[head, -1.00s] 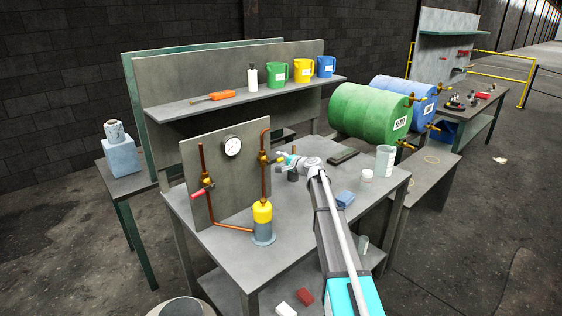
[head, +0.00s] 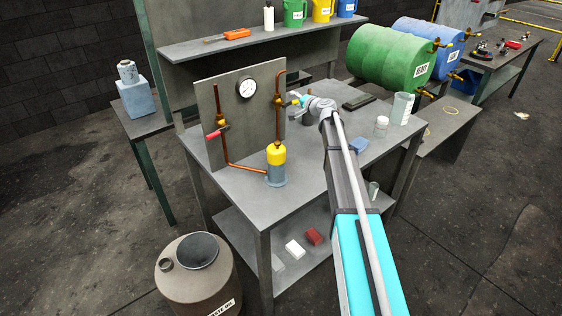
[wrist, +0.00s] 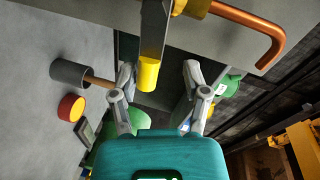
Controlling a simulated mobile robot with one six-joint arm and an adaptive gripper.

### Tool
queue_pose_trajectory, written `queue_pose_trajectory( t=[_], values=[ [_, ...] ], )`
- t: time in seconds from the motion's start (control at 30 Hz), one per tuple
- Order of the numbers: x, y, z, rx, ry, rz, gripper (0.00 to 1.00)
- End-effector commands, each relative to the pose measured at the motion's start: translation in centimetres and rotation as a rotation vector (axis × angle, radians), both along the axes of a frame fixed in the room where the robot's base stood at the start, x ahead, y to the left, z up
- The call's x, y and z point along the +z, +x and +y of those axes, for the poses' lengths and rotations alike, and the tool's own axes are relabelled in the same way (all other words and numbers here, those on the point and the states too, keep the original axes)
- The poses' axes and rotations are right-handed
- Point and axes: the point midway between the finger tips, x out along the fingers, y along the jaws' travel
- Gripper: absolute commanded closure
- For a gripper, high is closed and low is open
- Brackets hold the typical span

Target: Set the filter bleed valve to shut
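A grey panel (head: 240,120) on the workbench carries a gauge (head: 246,88) and copper pipes. A valve with a red handle (head: 213,135) is on the left pipe. A valve with a yellow handle (head: 295,101) is on the right pipe, above the yellow-topped filter (head: 276,160). No label shows which is the bleed valve. My gripper (head: 301,100) is at the yellow handle. In the wrist view, the yellow handle (wrist: 149,72) appears between the spread fingers of my gripper (wrist: 158,76), nearer the left one. The gripper is open; contact cannot be told.
A waste oil drum (head: 198,275) with a funnel stands on the floor before the bench. A blue block (head: 358,145), white jar (head: 381,126) and clear beaker (head: 401,108) are on the bench's right. A grey cylinder (wrist: 70,72) is beside the left finger in the wrist view.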

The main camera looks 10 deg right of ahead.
Motion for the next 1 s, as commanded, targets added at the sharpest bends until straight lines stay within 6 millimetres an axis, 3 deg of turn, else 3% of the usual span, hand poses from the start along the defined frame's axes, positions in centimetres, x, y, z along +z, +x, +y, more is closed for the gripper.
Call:
queue_pose_trajectory(
  t=[1.0],
  values=[
    [2.6,-1.0,1.8,0.0,-0.54,-0.31,0.42]
  ],
)
